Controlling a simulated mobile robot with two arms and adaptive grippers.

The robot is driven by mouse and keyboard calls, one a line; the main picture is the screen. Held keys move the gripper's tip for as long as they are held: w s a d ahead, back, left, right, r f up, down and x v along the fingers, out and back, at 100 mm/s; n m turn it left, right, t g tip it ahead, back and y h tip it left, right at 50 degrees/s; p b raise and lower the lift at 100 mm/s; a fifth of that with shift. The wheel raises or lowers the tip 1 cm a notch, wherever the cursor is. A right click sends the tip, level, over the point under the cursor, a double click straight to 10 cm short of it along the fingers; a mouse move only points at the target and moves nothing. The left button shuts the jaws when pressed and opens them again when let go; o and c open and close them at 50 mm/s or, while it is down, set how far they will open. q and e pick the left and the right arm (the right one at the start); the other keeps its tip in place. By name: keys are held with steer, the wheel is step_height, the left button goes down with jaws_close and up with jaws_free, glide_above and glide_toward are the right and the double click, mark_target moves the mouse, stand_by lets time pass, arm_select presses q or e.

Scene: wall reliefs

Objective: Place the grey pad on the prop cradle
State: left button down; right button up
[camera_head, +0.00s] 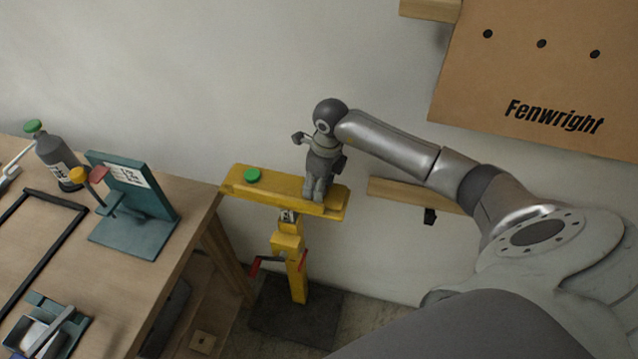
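The prop cradle is the yellow beam (285,189) on top of a yellow stand with a dark base plate. A green disc (252,175) lies on the left part of the beam. My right gripper (317,193) points down at the right part of the beam, with its fingertips at or just above the yellow surface. Its fingers look close together, but I cannot tell whether they are shut or hold something. I cannot make out a grey pad; the gripper hides part of the beam. My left gripper is not in view.
A wooden bench (190,205) at left carries a grey bottle (60,162) with a green cap, a teal stand (130,225), a black frame (68,238) and a teal tray (45,325). A brown Fenwright panel (540,85) and a wooden ledge (405,193) are on the wall at right.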

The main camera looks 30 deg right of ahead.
steer(key=shift+r, duration=0.6)
step_height(320, 180, up, 11)
steer(key=s+b, duration=0.1)
steer(key=b, duration=0.2)
steer(key=shift+s+d, duration=0.15)
steer(key=shift+d, duration=0.2)
